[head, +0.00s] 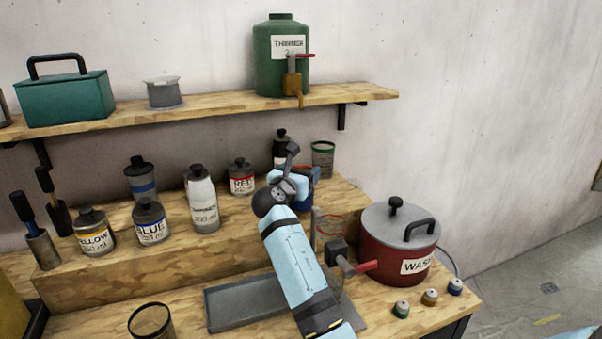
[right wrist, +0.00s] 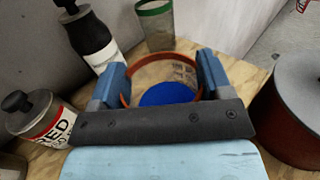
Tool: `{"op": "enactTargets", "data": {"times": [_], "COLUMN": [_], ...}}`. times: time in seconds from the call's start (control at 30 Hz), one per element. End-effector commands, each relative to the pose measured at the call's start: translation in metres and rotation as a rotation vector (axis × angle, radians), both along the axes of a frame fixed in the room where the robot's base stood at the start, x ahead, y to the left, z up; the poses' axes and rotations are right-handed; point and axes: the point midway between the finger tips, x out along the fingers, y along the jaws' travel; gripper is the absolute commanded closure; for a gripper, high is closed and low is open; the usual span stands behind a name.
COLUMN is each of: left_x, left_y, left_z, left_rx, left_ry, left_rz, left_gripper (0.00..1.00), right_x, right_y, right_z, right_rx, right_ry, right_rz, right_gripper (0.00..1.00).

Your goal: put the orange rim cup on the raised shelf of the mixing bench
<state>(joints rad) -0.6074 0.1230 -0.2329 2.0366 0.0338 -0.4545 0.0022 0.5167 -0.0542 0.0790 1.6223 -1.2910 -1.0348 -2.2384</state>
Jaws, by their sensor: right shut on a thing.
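In the right wrist view the orange rim cup (right wrist: 128,88) is a clear cup with an orange rim and a blue round patch inside. My right gripper (right wrist: 163,80) has its two blue fingers on either side of the cup, shut on it. In the head view my right gripper (head: 300,180) is over the right part of the raised shelf (head: 150,255) of the mixing bench and mostly hides the cup. I cannot tell whether the cup's base touches the shelf. My left gripper is not in view.
A green-rimmed cup (head: 322,158) and a black bottle (right wrist: 93,40) stand just behind the held cup. A RED bottle (head: 241,178) is to the left.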

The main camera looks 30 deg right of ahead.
Motion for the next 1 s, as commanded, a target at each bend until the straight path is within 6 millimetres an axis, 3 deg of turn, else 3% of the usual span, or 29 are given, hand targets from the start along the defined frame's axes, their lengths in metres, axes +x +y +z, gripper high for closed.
{"op": "enactTargets", "data": {"times": [0.1,0.13,0.2,0.57,1.0], "left_x": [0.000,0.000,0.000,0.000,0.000], "left_y": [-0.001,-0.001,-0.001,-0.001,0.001], "left_z": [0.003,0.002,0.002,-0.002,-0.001], "left_rx": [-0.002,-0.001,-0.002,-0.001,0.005], "left_ry": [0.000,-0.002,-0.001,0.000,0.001], "left_rz": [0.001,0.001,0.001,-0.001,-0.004], "left_gripper": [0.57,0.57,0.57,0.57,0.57], "right_x": [0.000,0.000,0.000,0.000,-0.044], "right_y": [0.000,0.000,0.000,0.001,0.073], "right_z": [-0.002,-0.003,-0.003,0.000,-0.001], "right_rx": [-0.001,0.000,0.000,0.000,0.002], "right_ry": [-0.001,0.000,0.000,0.000,0.000], "right_rz": [0.000,0.000,0.000,0.000,0.003], "right_gripper": [0.83,0.21,0.05,0.02,0.02]}}
